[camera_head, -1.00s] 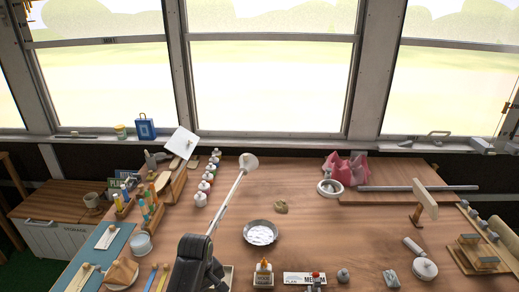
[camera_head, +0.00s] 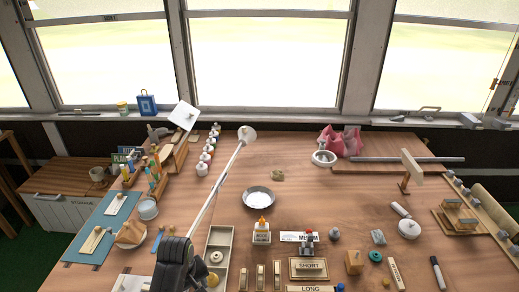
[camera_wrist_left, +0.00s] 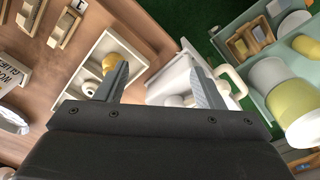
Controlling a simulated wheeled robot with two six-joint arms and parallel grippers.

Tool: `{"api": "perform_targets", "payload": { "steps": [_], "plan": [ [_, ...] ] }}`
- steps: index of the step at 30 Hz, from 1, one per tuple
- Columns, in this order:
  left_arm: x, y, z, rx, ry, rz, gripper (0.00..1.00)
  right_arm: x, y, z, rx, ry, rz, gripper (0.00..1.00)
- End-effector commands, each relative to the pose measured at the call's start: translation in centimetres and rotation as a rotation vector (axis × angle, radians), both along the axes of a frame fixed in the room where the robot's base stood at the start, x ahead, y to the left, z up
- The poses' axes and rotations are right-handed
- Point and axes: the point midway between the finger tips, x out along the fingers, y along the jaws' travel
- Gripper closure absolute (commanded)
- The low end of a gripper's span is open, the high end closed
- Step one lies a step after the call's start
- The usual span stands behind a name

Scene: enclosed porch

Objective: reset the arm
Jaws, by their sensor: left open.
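My left gripper and wrist (camera_head: 176,262) show as a dark shape at the front left of the workbench (camera_head: 310,205) in the camera_head view. The fingers are hard to make out there. In the left wrist view the left gripper (camera_wrist_left: 160,72) is open, with its two grey fingers spread and nothing between them. Its fingers show in front of a wooden tray (camera_wrist_left: 92,88) and a white container past the table edge. A thin pale rod (camera_head: 217,188) with a rounded end slants up from behind my dark wrist; its lower end is hidden. My right gripper is not in view.
A divided tray (camera_head: 231,238), a glue bottle (camera_head: 262,236) and a metal bowl (camera_head: 258,198) stand right of my left arm. A blue mat (camera_head: 91,245) lies to its left. Several wooden blocks and signs line the front. The bench's middle right is fairly clear.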

Motion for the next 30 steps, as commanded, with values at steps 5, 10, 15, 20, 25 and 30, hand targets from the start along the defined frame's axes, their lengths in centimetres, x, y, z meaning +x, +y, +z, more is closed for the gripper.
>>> {"api": "perform_targets", "payload": {
  "steps": [5, 10, 15, 20, 25, 30],
  "plan": [
    [-3.4, 2.4, -1.0, 0.014, -0.033, -0.058, 0.38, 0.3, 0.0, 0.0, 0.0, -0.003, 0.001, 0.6],
    [-8.6, 5.6, -1.4, 0.054, -0.086, -0.158, 0.38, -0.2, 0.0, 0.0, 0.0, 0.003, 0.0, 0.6],
    [-14.9, 8.7, -0.3, 0.121, -0.14, -0.302, 0.38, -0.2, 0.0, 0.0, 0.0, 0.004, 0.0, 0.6],
    [-18.9, 10.1, 1.4, 0.174, -0.172, -0.412, 0.38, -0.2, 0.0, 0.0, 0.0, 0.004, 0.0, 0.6],
    [-21.9, 11.0, 3.1, 0.217, -0.192, -0.5, 0.38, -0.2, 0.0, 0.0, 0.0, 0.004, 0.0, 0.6],
    [-24.3, 11.5, 4.8, 0.254, -0.205, -0.575, 0.38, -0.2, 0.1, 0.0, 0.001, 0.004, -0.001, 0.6]
  ]
}}
